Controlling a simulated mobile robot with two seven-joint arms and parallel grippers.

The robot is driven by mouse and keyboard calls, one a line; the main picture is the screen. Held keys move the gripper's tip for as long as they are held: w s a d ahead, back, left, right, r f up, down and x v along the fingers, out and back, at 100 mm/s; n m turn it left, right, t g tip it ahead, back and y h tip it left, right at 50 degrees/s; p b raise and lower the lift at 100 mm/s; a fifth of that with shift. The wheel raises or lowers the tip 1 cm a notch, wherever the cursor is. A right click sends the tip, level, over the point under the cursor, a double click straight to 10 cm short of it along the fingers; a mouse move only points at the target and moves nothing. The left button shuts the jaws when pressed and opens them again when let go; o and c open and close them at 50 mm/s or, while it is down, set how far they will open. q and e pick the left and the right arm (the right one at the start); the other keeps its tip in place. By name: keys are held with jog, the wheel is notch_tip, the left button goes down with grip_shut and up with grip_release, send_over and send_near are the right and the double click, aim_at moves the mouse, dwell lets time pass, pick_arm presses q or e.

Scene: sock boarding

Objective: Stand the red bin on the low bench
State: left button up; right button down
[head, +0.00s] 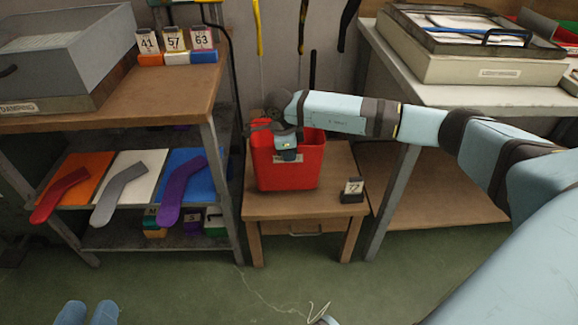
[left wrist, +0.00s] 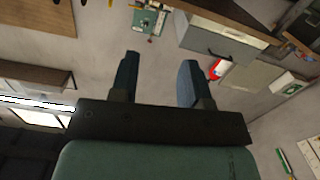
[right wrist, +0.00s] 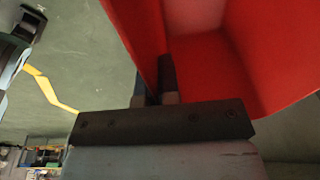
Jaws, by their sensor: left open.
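The red bin (head: 305,165) is upright at the left part of the low wooden bench (head: 330,210) in the head view. Its base appears to rest on the bench top, but I cannot tell whether a small gap remains. My right gripper (head: 287,152) reaches over from the right to the bin's rim. In the right wrist view, its fingers (right wrist: 158,88) are close together on the red bin's wall (right wrist: 205,70), one on each side. My left gripper (head: 88,312) is low at the front left, away from the bin; its two fingers are apart and empty in the left wrist view (left wrist: 160,82).
A small dark stand with a card (head: 353,190) is on the bench's right part. A shelf unit (head: 150,95) with socks on coloured boards stands left. A table (head: 480,95) with trays stands right. Floor in front is mostly clear.

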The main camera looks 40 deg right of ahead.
aim_at(272, 173)
notch_tip(272, 173, down, 4)
jog(key=shift+r+b, duration=0.1)
jog(key=shift+b, duration=0.5)
pick_arm(q)
jog(key=shift+w+a+r+m, duration=0.15)
jog(key=shift+w+a+m, duration=0.2)
jog(key=shift+m, duration=0.25)
jog(key=shift+d, duration=0.1)
pick_arm(e)
jog(key=c, duration=1.4)
grip_release()
jog(key=shift+o, duration=0.2)
